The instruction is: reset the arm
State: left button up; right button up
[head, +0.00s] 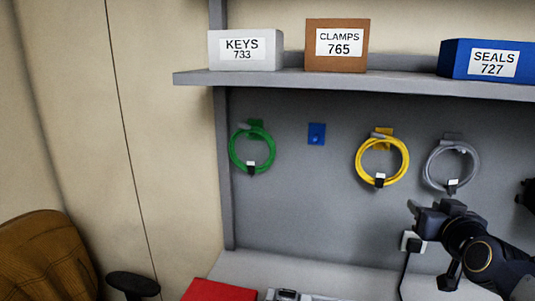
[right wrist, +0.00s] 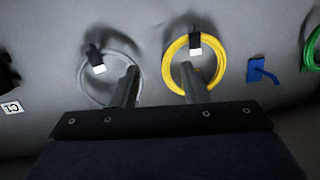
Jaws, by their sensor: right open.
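My right gripper (head: 425,212) is in the lower right of the head view, in front of the grey back panel. It is open and empty. In the right wrist view, which is upside down, its two spread fingers (right wrist: 162,88) point at the panel. One finger overlaps the grey coiled cable (right wrist: 106,78) and the other the yellow coiled cable (right wrist: 190,68). Both coils hang on the panel, and I see no grip on either. In the head view the yellow coil (head: 382,159) and grey coil (head: 451,166) hang above the gripper. My left gripper is not in view.
A green coil (head: 252,149) and an empty blue hook (head: 316,134) are on the panel. The shelf (head: 330,85) above holds boxes of keys (head: 245,50), clamps (head: 337,45) and seals (head: 488,60). A red object (head: 220,291) lies on the counter. A brown chair (head: 45,255) stands left.

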jog(key=s+a+f+g+y, duration=0.2)
jog(key=s+a+f, duration=0.3)
jog(key=s, duration=0.3)
jog(key=s+a+f+g+y, duration=0.2)
jog(key=s+a+f+g, duration=0.2)
jog(key=s+f, duration=0.4)
jog(key=s+a+f+n+g+y, duration=0.1)
jog(key=s+a+f+g+y, duration=0.1)
jog(key=s+a+f+g, duration=0.2)
jog(key=s+a+f, duration=0.3)
jog(key=s, duration=0.2)
jog(key=shift+f+y, duration=0.15)
jog(key=shift+y, duration=0.15)
jog(key=shift+w, duration=0.1)
jog(key=shift+c, duration=0.4)
